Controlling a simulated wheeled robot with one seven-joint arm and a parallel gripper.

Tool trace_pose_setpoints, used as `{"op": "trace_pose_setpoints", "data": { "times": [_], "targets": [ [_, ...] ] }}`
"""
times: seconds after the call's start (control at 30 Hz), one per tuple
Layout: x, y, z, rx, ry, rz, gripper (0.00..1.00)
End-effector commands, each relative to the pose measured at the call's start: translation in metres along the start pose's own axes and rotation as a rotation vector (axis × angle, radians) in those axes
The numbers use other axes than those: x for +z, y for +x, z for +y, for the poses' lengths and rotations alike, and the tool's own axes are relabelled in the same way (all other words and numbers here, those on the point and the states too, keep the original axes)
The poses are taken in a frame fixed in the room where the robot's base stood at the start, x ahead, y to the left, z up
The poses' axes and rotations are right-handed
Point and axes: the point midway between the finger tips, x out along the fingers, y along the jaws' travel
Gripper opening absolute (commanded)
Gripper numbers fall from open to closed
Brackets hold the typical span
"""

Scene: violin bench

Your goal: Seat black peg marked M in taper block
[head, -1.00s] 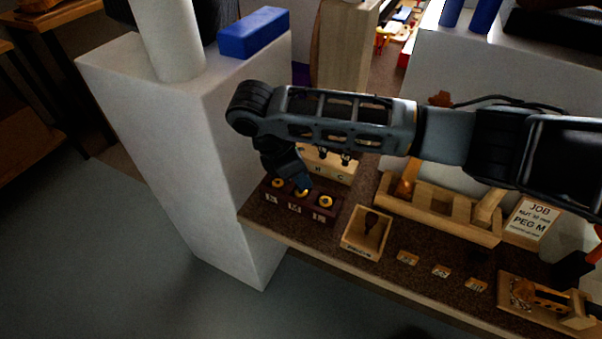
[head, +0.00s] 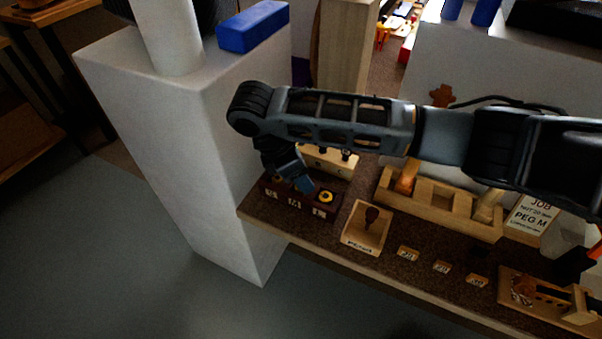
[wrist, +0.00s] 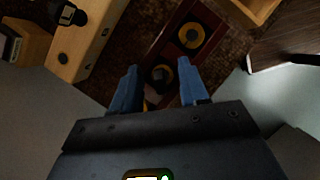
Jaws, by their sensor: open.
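The dark red taper block (head: 308,211) sits near the bench's left end, with brass-ringed holes and white labels. One ring (head: 326,197) shows clear of my gripper, and a ring with an empty dark centre shows in the wrist view (wrist: 192,36). My gripper (head: 303,187) is low over the block's middle, fingers apart. In the wrist view, a dark round-topped piece (wrist: 160,76), seemingly the black peg, stands at another ring between my fingertips (wrist: 158,78). I cannot read a mark on it or see how deep it sits. The rest of the block is hidden by my gripper.
A pale wooden rack (head: 335,165) with dark pegs stands just behind the block. A small wooden box (head: 366,243) is to its right, beside small labelled blocks and a long wooden cradle (head: 440,208). A job card (head: 533,216) reads PEG M. A white pillar (head: 180,170) stands left.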

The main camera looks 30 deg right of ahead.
Motion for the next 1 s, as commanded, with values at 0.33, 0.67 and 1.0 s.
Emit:
{"op": "trace_pose_setpoints", "data": {
  "times": [0.33,0.67,1.0],
  "targets": [
    [-0.001,-0.016,0.0,0.002,-0.001,0.002,0.44],
    [0.001,-0.069,0.001,0.003,-0.001,-0.001,0.44],
    [0.0,-0.078,0.0,-0.001,-0.001,0.0,0.44]
  ]
}}
